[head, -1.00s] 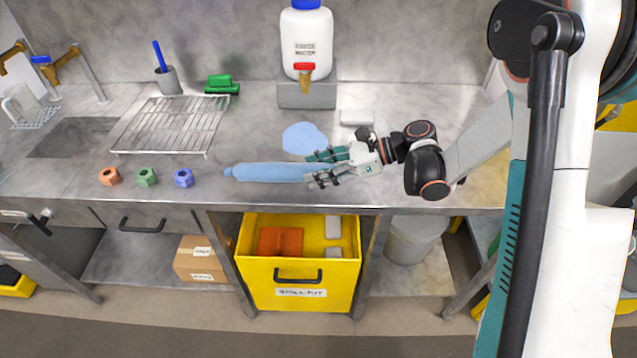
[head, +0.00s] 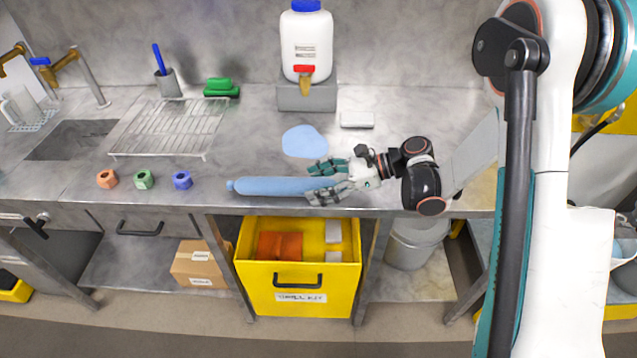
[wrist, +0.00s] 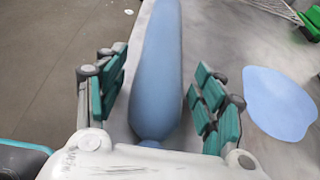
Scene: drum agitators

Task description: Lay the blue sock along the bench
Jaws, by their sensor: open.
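The blue sock (head: 272,186) is a long, smooth blue roll lying along the front edge of the steel bench (head: 236,155), its narrow end pointing left. My gripper (head: 322,182) is at the sock's right end, low over the bench. In the wrist view the sock (wrist: 158,70) runs between the teal fingers of my gripper (wrist: 160,95). The fingers are open, with gaps to the sock on both sides. The sock's right end is partly hidden by my gripper in the head view.
A flat light-blue patch (head: 304,141) lies just behind the sock. Three nuts, orange (head: 107,179), green (head: 144,179) and blue (head: 182,180), stand to the left. A wire rack (head: 170,127), a white water container (head: 306,45) and a pale block (head: 357,119) are further back. An open yellow drawer (head: 297,290) is below.

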